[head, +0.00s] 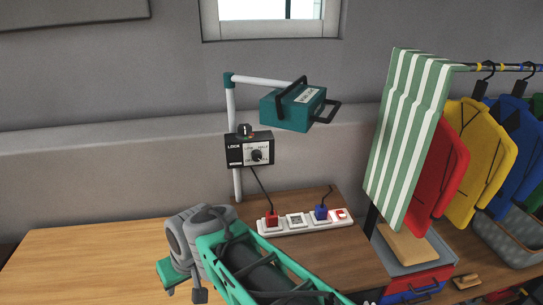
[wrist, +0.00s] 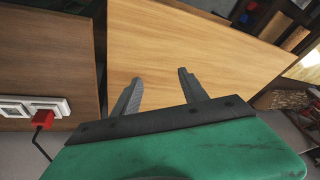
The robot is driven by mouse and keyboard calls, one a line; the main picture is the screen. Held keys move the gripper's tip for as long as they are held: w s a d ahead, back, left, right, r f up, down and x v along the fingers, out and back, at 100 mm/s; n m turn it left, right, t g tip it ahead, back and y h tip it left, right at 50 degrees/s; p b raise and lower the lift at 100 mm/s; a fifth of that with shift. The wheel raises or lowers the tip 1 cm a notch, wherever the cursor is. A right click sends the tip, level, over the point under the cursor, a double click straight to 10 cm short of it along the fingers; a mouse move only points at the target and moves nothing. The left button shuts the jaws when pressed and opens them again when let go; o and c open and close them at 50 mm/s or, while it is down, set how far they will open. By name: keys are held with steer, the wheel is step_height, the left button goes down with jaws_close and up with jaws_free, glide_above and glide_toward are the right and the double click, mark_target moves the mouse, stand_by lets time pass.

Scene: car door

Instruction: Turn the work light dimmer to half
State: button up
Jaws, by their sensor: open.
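The work light (head: 295,107) is a teal lamp with dark handles, hanging from a white pole above the bench. A black and white control box (head: 235,155) is fixed to the pole below it. A round black dimmer knob (head: 257,156) sits on its white face among small labels, and its pointer setting is too small to tell. Another dark knob (head: 244,130) stands on top of the box. My gripper (wrist: 159,76) is open and empty over the wooden surface in the wrist view. It is low and left of the box in the head view, well apart from it.
A white power strip (head: 293,220) with red and blue plugs lies on the bench below the box; a black cable runs up to the box. A striped cloth (head: 407,140) and coloured jackets (head: 472,150) hang at the right. The light wooden top (head: 90,262) at the left is clear.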

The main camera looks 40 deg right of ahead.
steer(key=w+d+m+t+y+p, duration=0.1)
steer(key=w+d+m+t, duration=0.2)
steer(key=w+d+m, duration=0.35)
steer(key=m+t+h+p, duration=0.2)
steer(key=m+t+h, duration=0.4)
steer(key=m+t, duration=0.55)
glide_toward(258, 158)
steer(key=r+m+g, duration=0.1)
steer(key=p+x, duration=0.1)
steer(key=x, duration=0.7)
steer(key=shift+w, duration=0.3)
jaws_close()
